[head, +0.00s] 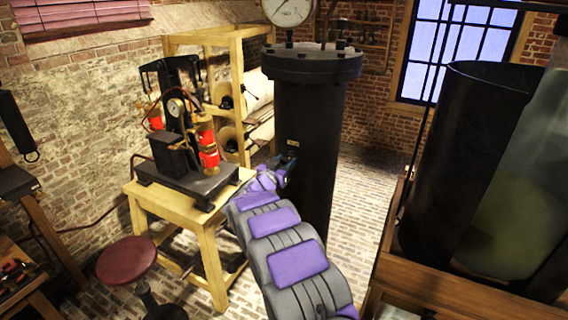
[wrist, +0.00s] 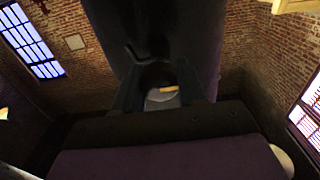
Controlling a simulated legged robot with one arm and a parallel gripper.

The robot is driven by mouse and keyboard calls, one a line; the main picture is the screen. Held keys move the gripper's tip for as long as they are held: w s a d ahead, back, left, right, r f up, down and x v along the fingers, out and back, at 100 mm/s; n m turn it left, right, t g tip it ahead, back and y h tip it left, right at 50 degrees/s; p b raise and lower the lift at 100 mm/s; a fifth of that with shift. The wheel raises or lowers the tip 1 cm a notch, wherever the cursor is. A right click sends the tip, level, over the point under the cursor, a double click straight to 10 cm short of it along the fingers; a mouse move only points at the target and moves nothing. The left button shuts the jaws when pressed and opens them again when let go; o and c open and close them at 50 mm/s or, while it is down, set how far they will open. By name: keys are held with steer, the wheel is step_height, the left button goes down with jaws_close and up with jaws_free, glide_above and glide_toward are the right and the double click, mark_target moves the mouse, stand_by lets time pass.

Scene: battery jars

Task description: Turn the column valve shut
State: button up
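The black column (head: 310,140) stands upright in the middle of the head view, with a bolted flange and a round gauge (head: 288,8) on top. It fills the upper middle of the wrist view (wrist: 160,30). The valve is not clearly visible in the head view.
A wooden table (head: 190,205) with a black and red pump apparatus (head: 188,150) stands left of my arm. A red stool (head: 127,260) is in front of it. Large dark jars (head: 465,160) on a wooden stand close off the right. Brick floor is bare behind the column.

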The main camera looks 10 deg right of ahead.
steer(key=c, duration=0.4)
steer(key=shift+m+b, duration=0.3)
steer(key=m+b, duration=0.2)
steer(key=m, duration=0.1)
steer(key=shift+f+m+b, duration=0.15)
steer(key=shift+m+b, duration=0.25)
steer(key=m+b, duration=0.3)
steer(key=shift+m, duration=0.3)
steer(key=m+b, duration=0.4)
steer(key=m, duration=0.1)
steer(key=shift+f+b, duration=0.2)
steer(key=shift+b, duration=0.1)
steer(key=m+b, duration=0.3)
steer(key=m, duration=0.1)
steer(key=shift+d+m, duration=0.1)
steer(key=shift+m, duration=0.2)
steer(key=shift+m+b, duration=0.3)
steer(key=shift+b, duration=0.1)
